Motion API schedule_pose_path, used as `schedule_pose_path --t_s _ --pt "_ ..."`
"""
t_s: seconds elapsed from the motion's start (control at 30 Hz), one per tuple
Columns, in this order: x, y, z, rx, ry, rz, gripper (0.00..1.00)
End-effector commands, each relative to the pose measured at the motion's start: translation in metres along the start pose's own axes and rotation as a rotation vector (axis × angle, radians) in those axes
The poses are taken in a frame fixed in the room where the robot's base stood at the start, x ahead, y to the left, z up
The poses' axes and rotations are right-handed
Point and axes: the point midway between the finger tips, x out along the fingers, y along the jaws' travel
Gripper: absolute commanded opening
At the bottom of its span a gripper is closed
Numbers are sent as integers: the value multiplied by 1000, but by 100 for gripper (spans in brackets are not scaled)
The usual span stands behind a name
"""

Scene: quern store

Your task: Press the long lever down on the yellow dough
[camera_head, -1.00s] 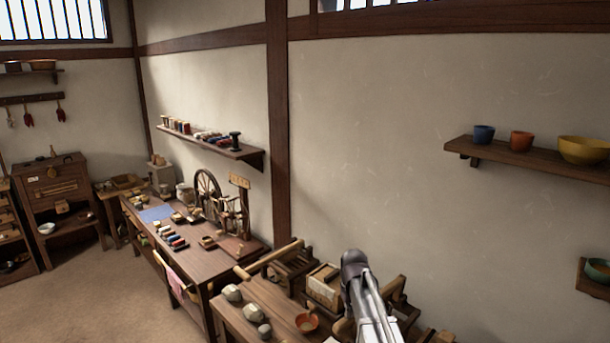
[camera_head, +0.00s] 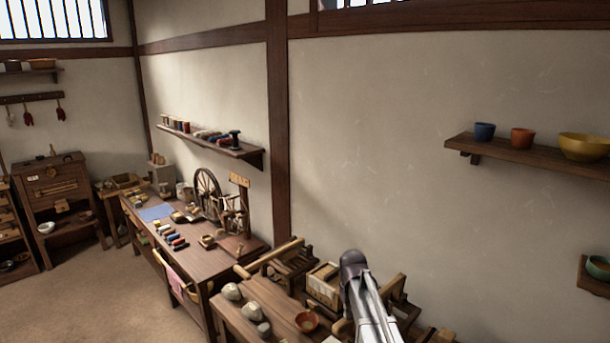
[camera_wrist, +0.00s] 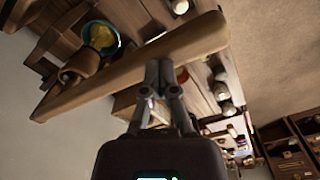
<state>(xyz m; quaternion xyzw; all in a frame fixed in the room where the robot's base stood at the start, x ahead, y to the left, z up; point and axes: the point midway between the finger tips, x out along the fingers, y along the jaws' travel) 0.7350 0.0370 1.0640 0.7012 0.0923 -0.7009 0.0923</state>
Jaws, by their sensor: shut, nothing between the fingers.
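In the wrist view the long lever (camera_wrist: 95,88) is a thick pale wooden beam that runs slantwise across the picture. The yellow dough (camera_wrist: 103,36) lies in a teal bowl (camera_wrist: 88,52) beyond the beam, at the upper left. My gripper (camera_wrist: 159,66) is shut and empty, and its fingertips overlap the beam's middle-right part in the picture. I cannot tell whether they touch it. The beam looks apart from the dough. In the head view my arm hides my gripper, and I cannot make out the dough there.
In the head view a wooden bench holds grey stones (camera_head: 232,291), an orange bowl (camera_head: 307,321) and wooden frames (camera_head: 290,262). A table (camera_head: 205,262) with a spinning wheel (camera_head: 208,192) stands to the left. A wall shelf (camera_head: 520,152) with bowls is at right. The floor (camera_head: 90,300) is clear.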

Motion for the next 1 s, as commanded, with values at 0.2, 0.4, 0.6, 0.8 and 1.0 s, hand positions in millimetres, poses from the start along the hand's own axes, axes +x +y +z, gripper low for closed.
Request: schedule_pose_path --t_s 0.2,0.4,0.6,0.8,1.0 --pt "5 -2 2 0 -1 0 0" --pt "5 -3 2 0 -1 0 0" --pt "5 -3 2 0 -1 0 0" --pt "6 -3 2 0 0 0 0" --pt "10 -5 3 0 0 0 0"
